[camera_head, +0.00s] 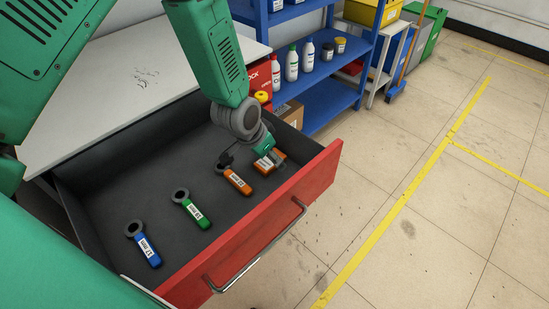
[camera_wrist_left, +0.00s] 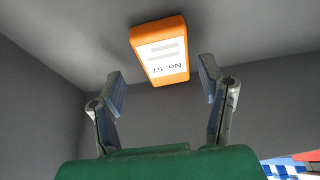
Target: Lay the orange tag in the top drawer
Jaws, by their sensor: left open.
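The orange tag (camera_head: 264,169) lies on the floor of the open drawer (camera_head: 105,185), near its far right end, close to the red front. In the left wrist view the tag (camera_wrist_left: 160,50) shows a white label reading "No. 57". My left gripper (camera_head: 270,158) reaches down into the drawer right over the tag and partly hides it in the head view. In the left wrist view my left gripper (camera_wrist_left: 160,78) is open, its fingers apart on either side, with the tag just beyond the fingertips. My right gripper is not in view.
The red drawer front (camera_head: 250,225) has a metal handle (camera_head: 262,255). A blue shelf (camera_head: 330,100) with bottles stands behind; the floor at right is clear.

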